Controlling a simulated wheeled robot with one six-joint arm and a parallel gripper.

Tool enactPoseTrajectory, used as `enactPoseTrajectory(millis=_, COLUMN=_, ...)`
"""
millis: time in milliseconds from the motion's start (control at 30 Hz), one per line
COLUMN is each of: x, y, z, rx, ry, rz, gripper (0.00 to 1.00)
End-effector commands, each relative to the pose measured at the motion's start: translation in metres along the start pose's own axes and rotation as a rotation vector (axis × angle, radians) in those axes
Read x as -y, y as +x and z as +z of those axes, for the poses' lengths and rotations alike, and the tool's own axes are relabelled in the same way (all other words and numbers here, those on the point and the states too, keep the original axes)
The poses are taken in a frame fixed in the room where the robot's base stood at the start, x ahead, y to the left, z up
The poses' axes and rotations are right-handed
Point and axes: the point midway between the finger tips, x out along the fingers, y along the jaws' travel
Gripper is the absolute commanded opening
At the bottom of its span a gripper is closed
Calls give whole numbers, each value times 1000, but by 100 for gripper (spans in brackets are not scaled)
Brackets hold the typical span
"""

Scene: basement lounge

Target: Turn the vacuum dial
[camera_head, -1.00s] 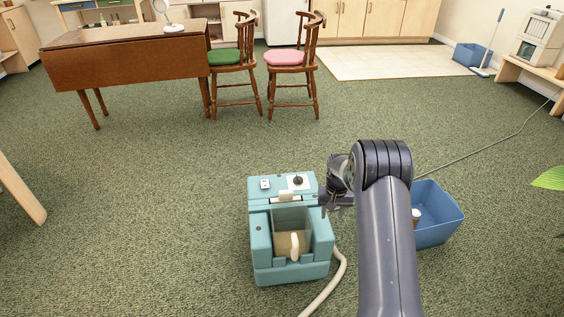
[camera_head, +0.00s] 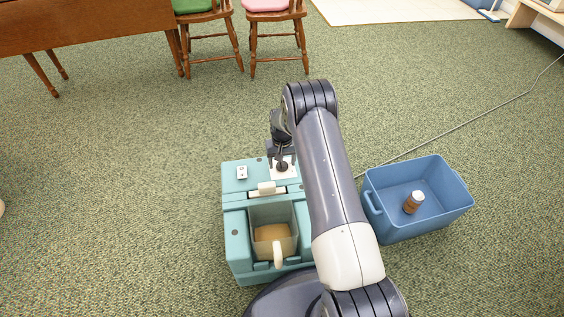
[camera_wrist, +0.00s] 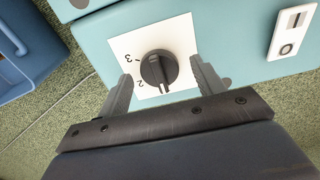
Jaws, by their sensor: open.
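The teal vacuum (camera_head: 234,225) stands on the carpet in the head view, with a clear tank at its front. Its black dial (camera_wrist: 159,70) sits on a white plate marked with numbers, of which 2 and 3 show in the wrist view. The dial's grip bar points down toward my gripper, near the 2. In the head view the dial (camera_head: 282,166) shows just below my gripper. My gripper (camera_wrist: 160,80) is open, with one finger on each side of the dial. Both fingers look apart from it; contact cannot be told.
A white rocker switch (camera_wrist: 291,32) is on the same vacuum top; it also shows in the head view (camera_head: 242,172). A blue bin (camera_head: 436,215) holding a brown bottle (camera_head: 413,202) stands to the right. A cable (camera_head: 455,115) crosses the carpet. Chairs and a table are behind.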

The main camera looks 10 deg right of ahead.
Motion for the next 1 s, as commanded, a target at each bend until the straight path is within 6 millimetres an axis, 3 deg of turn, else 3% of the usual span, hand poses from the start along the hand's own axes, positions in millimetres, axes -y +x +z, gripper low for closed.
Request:
enactPoseTrajectory(millis=200, x=0, y=0, z=0, rx=0, ry=0, rz=0, gripper=64)
enactPoseTrajectory(millis=733, x=0, y=0, z=0, rx=0, ry=0, rz=0, gripper=21)
enactPoseTrajectory(millis=1000, x=0, y=0, z=0, rx=0, ry=24, rz=0, gripper=19)
